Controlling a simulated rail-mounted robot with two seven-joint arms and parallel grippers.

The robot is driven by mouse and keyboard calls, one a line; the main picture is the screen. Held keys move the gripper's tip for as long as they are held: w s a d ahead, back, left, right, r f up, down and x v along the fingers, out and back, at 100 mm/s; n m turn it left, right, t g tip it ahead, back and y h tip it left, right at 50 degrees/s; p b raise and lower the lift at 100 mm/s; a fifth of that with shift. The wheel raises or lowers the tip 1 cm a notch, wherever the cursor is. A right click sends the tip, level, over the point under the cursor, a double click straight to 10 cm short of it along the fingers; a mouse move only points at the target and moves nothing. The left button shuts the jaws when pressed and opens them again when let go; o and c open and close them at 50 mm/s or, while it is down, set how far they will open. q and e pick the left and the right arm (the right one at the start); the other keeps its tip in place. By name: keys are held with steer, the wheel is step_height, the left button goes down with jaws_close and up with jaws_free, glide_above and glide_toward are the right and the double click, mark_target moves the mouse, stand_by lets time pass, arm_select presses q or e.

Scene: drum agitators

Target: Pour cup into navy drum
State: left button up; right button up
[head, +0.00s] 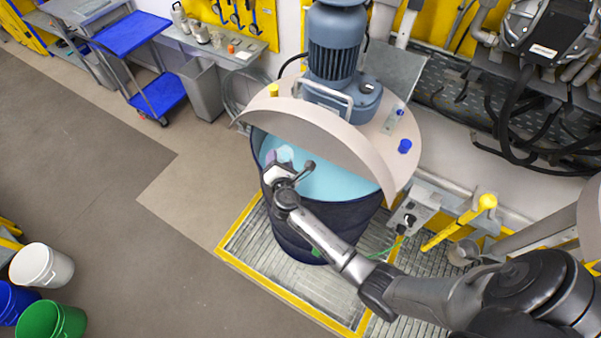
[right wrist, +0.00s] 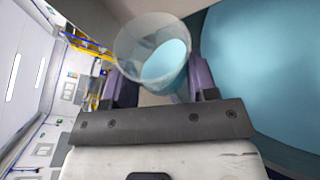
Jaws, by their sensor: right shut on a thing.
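The navy drum (head: 290,238) stands on the grate in the head view, holding light blue liquid (head: 335,183). A half-round grey lid covers its back part; the front is open. My right gripper (head: 274,166) is over the left part of the opening, shut on a small clear cup (head: 286,153). In the right wrist view the cup (right wrist: 124,48) sits between the two purple-grey fingers, its round rim towards the camera. It looks tilted. My left gripper is not in view.
A blue-grey motor (head: 334,45) stands on the lid (head: 320,135), close behind the cup. A yellow handle (head: 460,222) and control box (head: 414,208) stand right of the drum. Buckets (head: 42,266) are at the lower left. The floor left of the drum is clear.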

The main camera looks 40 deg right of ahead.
steer(key=shift+r+m+b, duration=0.1)
steer(key=shift+m+b, duration=0.2)
steer(key=shift+b, duration=0.25)
steer(key=shift+b, duration=0.35)
steer(key=shift+r+m+t+b, duration=0.1)
steer(key=shift+m+t+b, duration=0.2)
steer(key=shift+b, duration=0.05)
steer(key=shift+f+m+b, duration=0.2)
steer(key=shift+m+b, duration=0.3)
steer(key=shift+b, duration=1.05)
steer(key=shift+f+m+t+h+b, duration=0.2)
steer(key=shift+m+t+h+b, duration=0.15)
steer(key=shift+b, duration=0.6)
steer(key=shift+r+m+t+b, duration=0.25)
steer(key=shift+m+b, duration=0.4)
steer(key=shift+b, duration=0.5)
